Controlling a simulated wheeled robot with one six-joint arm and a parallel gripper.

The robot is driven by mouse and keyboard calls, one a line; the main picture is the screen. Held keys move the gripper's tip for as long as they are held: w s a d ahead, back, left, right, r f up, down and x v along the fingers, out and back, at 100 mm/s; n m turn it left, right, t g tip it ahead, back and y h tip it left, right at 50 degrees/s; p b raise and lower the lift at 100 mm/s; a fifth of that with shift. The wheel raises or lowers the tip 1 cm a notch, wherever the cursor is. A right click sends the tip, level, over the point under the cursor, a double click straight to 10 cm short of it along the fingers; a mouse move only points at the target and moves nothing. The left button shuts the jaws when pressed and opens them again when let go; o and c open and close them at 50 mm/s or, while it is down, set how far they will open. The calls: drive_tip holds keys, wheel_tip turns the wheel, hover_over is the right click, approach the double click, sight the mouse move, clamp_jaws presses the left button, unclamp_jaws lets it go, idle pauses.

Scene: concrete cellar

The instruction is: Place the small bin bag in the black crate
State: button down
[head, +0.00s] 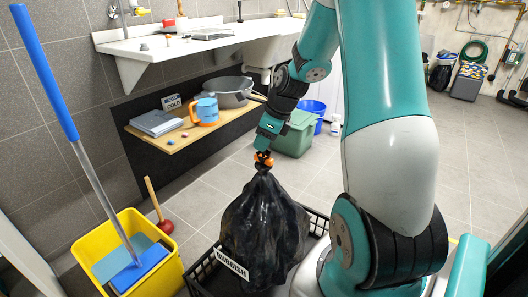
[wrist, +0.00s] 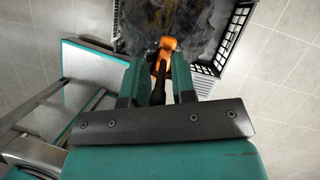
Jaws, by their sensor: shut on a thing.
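My gripper (head: 263,160) is shut on the gathered neck of a black bin bag (head: 265,225), with an orange piece at the neck. In the wrist view the fingers (wrist: 158,88) close on the dark neck, and the bag (wrist: 195,20) hangs beyond them. The black crate (head: 318,222) is on the floor under and around the bag's lower part in the head view; its slatted wall also shows in the wrist view (wrist: 236,30). A white "RUBBISH" label (head: 232,265) shows before the bag. I cannot tell whether the bag's bottom touches the crate floor.
A yellow bucket (head: 150,275) with a blue-handled mop (head: 60,95) stands left of the crate, with a plunger (head: 163,222) behind. A low shelf (head: 160,145) and green bin (head: 295,137) are beyond. Floor at right is open.

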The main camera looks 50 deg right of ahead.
sight(263, 189)
wheel_tip(263, 189, down, 18)
drive_tip(key=b, duration=0.6)
drive_tip(key=shift+r, duration=0.2)
drive_tip(key=shift+f, duration=0.1)
drive_tip(key=c, duration=0.9)
unclamp_jaws()
drive_tip(key=shift+c, duration=0.2)
